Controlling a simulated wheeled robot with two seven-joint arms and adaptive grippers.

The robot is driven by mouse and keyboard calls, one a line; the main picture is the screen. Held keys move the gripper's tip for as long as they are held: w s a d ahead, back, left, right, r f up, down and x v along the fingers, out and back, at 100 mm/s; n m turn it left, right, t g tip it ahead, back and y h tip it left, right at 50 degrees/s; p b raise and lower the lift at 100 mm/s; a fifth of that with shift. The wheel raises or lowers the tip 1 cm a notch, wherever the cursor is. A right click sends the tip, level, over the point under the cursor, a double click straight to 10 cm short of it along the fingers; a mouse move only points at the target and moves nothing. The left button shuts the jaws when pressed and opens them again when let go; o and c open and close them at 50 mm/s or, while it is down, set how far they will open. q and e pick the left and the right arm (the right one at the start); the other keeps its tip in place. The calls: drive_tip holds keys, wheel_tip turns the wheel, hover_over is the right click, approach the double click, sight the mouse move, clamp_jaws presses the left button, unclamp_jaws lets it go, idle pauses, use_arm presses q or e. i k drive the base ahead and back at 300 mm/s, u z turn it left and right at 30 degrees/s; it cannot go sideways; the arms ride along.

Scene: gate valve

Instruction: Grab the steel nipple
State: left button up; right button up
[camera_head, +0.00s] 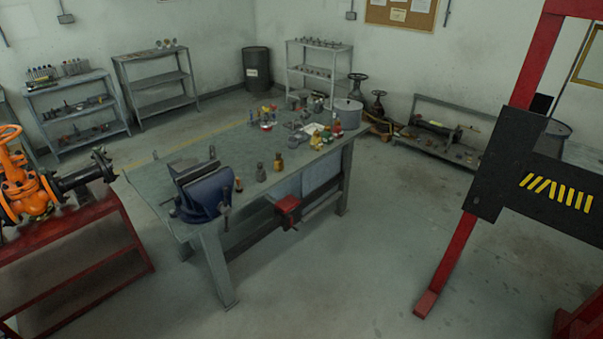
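A workbench (180,162) stands in the middle of the room. On its front edge, right of the blue vise (203,195), is a small dark grey metal fitting (261,172); it may be the steel nipple, but it is too small to tell. A brass fitting (278,163) stands just right of it, and a small dark piece with an orange-brown part (239,184) is to its left. More small grey pieces lie farther back on the bench, too small to identify. Neither of my grippers is in view.
An orange gate valve (28,190) sits on a red stand (95,235) at left. A red frame with a black plate (540,180) stands at right. A grey pot (347,114) and several small parts crowd the bench's far right. The floor (370,250) between bench and frame is clear.

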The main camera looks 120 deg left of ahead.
sight(261, 175)
drive_tip(key=u, duration=4.6)
drive_tip(key=i, duration=0.65)
drive_tip(key=u, duration=0.7)
drive_tip(key=i, duration=0.9)
